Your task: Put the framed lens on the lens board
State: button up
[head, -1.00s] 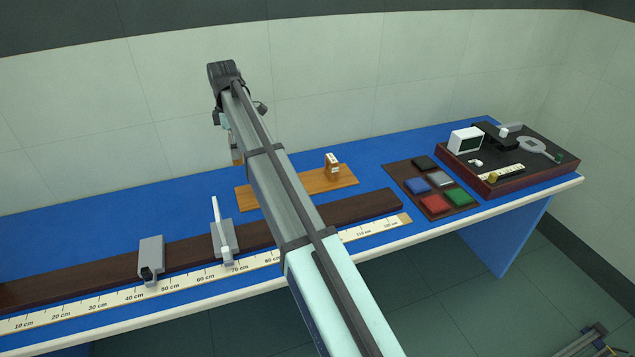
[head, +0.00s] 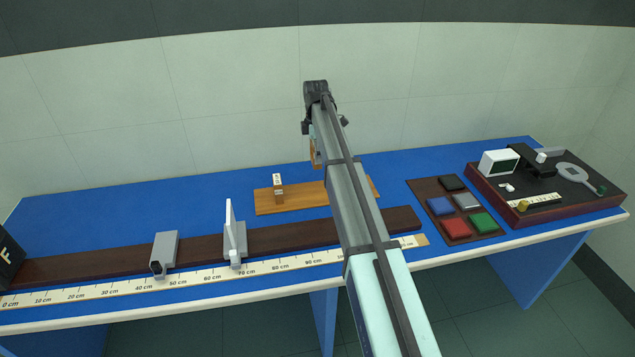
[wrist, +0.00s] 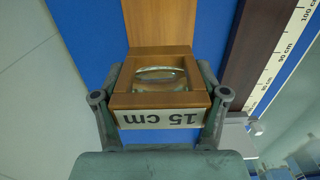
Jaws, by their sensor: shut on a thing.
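The framed lens (wrist: 160,100), a wooden frame around clear glass with an upside-down "15 cm" label, fills the middle of the wrist view. My gripper (wrist: 160,96) is shut on it, with a finger at each side. In the head view my gripper (head: 316,135) hangs over the back of the bench, and the held lens (head: 316,153) shows partly below it. The wooden lens board (head: 305,203) lies behind the dark rail; its right part is behind my arm. In the wrist view the board (wrist: 158,20) shows beyond the held frame; the gap between them is unclear.
A small labelled block (head: 278,187) stands on the board's left part. In front run the dark rail (head: 110,262) with two grey carriers (head: 164,254) (head: 235,240) and a scale (head: 100,291). Right are a tray of coloured squares (head: 455,210) and an instrument base (head: 600,203).

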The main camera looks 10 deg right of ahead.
notch_tip(320, 180, down, 13)
jog(key=p, duration=0.3)
jog(key=shift+f, duration=0.2)
jog(key=o, duration=1.5)
jog(key=shift+f, duration=0.1)
notch_tip(320, 180, up, 12)
jog(key=b, duration=0.3)
jog(key=shift+b, duration=0.4)
